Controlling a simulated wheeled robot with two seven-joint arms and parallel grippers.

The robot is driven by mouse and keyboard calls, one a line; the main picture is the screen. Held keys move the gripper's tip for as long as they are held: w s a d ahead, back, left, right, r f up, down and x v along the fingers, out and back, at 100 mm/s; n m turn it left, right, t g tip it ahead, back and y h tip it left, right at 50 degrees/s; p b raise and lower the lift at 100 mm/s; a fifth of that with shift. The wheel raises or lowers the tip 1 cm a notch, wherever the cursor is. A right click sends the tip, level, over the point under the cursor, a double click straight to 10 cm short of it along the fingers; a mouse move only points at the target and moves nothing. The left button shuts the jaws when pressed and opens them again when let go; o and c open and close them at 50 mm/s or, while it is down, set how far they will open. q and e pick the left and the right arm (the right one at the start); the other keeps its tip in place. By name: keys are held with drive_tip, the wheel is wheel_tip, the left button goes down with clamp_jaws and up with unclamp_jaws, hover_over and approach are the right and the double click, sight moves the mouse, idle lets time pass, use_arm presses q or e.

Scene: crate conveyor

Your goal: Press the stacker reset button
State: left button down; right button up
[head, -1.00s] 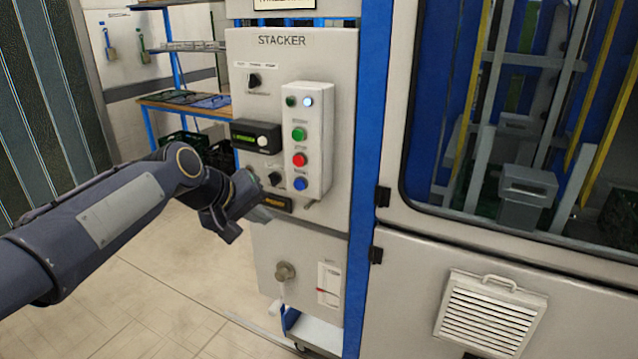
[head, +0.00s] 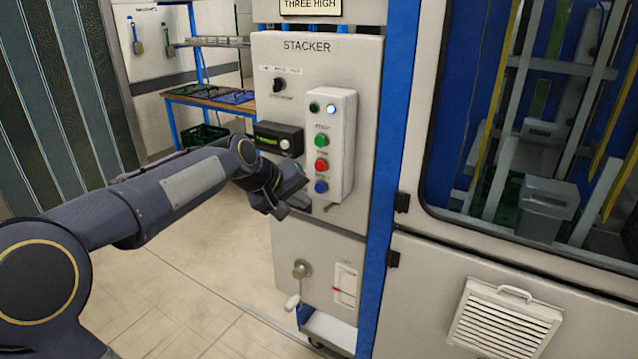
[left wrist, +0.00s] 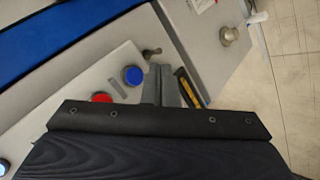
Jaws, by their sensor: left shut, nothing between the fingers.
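A white button box (head: 345,150) on the grey STACKER panel (head: 287,221) carries a green button (head: 320,140), a red button (head: 321,164) and a blue button (head: 321,187) at the bottom. Their small labels are too blurred to read. My left gripper (head: 302,199) is shut and empty, just left of and slightly below the blue button. The left wrist view shows the blue button (left wrist: 133,75) beside the shut fingertips (left wrist: 161,84), and the red button (left wrist: 101,97) farther left. Whether the fingers touch the box is unclear. My right gripper is out of view.
A dark display unit (head: 279,138) and a selector knob (head: 279,85) are on the panel left of the box. A key-like knob (head: 301,268) sits below. A blue post (head: 383,200) and a windowed machine door stand right. The floor at left is open.

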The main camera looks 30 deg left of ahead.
sight(320, 189)
use_arm(q)
drive_tip(key=shift+w+d+p, duration=0.1)
drive_tip(key=shift+w+p, duration=0.5)
drive_tip(key=shift+w, duration=0.85)
idle(1.0)
drive_tip(key=shift+w, duration=0.45)
